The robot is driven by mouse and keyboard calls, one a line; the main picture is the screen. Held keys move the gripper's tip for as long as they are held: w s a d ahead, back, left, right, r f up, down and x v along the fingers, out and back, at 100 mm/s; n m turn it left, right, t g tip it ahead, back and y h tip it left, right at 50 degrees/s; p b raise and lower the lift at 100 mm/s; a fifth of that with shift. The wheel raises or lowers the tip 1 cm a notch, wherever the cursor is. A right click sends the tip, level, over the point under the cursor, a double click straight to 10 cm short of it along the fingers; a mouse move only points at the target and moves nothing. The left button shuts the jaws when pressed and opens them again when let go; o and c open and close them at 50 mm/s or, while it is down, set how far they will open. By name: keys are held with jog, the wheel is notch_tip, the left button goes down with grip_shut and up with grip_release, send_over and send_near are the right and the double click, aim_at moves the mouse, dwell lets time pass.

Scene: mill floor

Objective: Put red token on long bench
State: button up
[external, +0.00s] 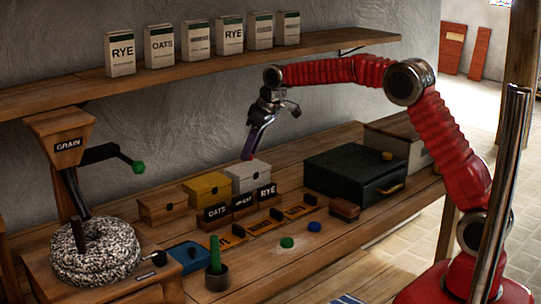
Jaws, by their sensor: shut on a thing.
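My gripper (249,154) points down above the white box at the back of the long bench (268,272). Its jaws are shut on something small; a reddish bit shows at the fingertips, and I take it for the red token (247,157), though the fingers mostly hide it. I cannot tell whether it touches the white box. No other red token shows on the bench. A green token (287,242) and a blue token (314,226) lie on the bench toward the front.
Yellow (207,189), white (248,173) and brown (161,206) boxes stand behind label cards. A dark green chest (352,180) stands right. A blue box (188,257) and dark cup (216,281) are front left. A shelf (200,62) with cartons hangs above. Bare wood shows around the tokens.

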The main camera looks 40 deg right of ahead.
jog(key=s+a+f+n, duration=0.2)
jog(key=a, duration=1.4)
jog(key=s+a+f+n+y, duration=0.1)
jog(key=s+a+f, duration=0.2)
jog(key=a, duration=1.2)
jog(key=shift+a+f+n+g, duration=0.2)
jog(key=shift+a+n+g, duration=0.15)
jog(key=shift+n+g, duration=0.05)
send_over(172, 245)
jog(key=s, duration=0.1)
jog(key=shift+d+f, duration=0.25)
jog(key=shift+f, duration=1)
jog(key=shift+d+f, duration=0.2)
jog(key=shift+f, duration=1.05)
jog(key=shift+f, duration=2.5)
jog(key=shift+f, duration=0.1)
